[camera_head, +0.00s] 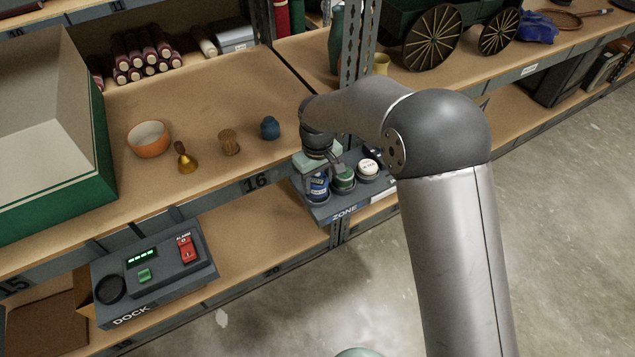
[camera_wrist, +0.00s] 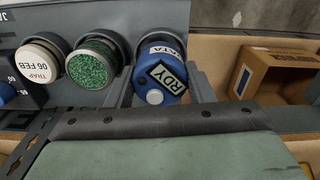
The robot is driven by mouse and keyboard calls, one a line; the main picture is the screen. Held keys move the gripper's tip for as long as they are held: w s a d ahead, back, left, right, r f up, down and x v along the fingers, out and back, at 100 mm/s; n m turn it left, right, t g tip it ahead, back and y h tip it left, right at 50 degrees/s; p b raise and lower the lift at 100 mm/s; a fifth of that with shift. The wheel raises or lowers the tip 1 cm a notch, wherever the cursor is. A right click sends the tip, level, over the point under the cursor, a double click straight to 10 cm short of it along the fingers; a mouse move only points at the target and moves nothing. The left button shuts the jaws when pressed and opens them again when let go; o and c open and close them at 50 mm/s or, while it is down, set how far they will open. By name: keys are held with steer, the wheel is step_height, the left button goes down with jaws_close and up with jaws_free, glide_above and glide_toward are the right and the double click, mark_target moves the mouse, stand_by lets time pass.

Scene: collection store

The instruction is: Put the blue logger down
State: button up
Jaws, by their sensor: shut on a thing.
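My gripper (camera_head: 322,180) is shut on the blue logger (camera_head: 317,190), at the left end of the grey rack marked ZONE (camera_head: 345,207). In the wrist view, the blue logger (camera_wrist: 160,72) shows its round end between my two fingers (camera_wrist: 160,92), with a label reading RDY. Beside it in the rack are a green-topped logger (camera_wrist: 92,66) and a white-topped logger (camera_wrist: 38,64). They also show in the head view, green (camera_head: 343,179) and white (camera_head: 367,169). I cannot tell whether the blue logger touches the rack floor.
A shelf (camera_head: 210,95) holds an orange bowl (camera_head: 149,141), a brass bell (camera_head: 185,160), a wooden spool (camera_head: 229,143) and a small blue pot (camera_head: 270,128). A metal upright (camera_head: 356,60) stands behind my arm. A DOCK box (camera_head: 155,270) sits on the lower shelf.

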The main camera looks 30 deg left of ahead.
mark_target(317, 179)
steer(key=shift+f, duration=0.7)
steer(key=shift+f, duration=0.45)
steer(key=o, duration=1.1)
steer(key=shift+r, duration=0.1)
step_height(317, 179, up, 13)
steer(key=shift+f+p, duration=0.15)
steer(key=shift+p, duration=0.35)
